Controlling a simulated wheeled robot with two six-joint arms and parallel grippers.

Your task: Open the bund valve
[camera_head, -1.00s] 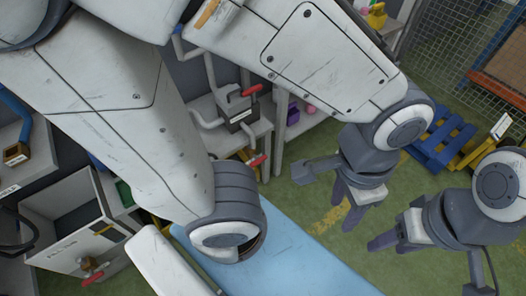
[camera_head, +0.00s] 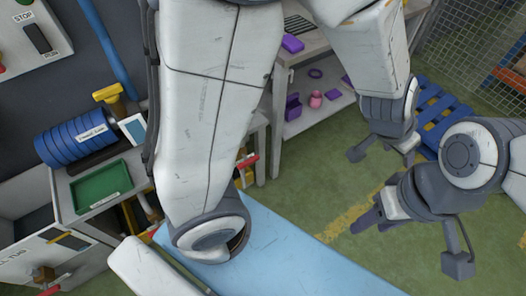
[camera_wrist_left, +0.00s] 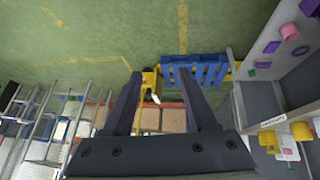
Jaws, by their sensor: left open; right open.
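A brass-coloured valve (camera_head: 43,273) with a red handle sits on a white labelled panel at the lower left of the head view. A second red handle (camera_head: 247,162) shows beside my arm, its body mostly hidden. I cannot tell which is the bund valve. My left gripper (camera_head: 411,160) is partly hidden behind my right one in the head view. In the left wrist view (camera_wrist_left: 161,78) it is open and empty, above the floor and away from both handles. My right gripper (camera_head: 360,222) is open and empty over the green floor.
A shelf (camera_head: 315,116) holds purple and pink items. A blue pallet (camera_head: 437,112) lies on the floor, also in the left wrist view (camera_wrist_left: 210,72). A mesh fence (camera_head: 480,55) stands behind.

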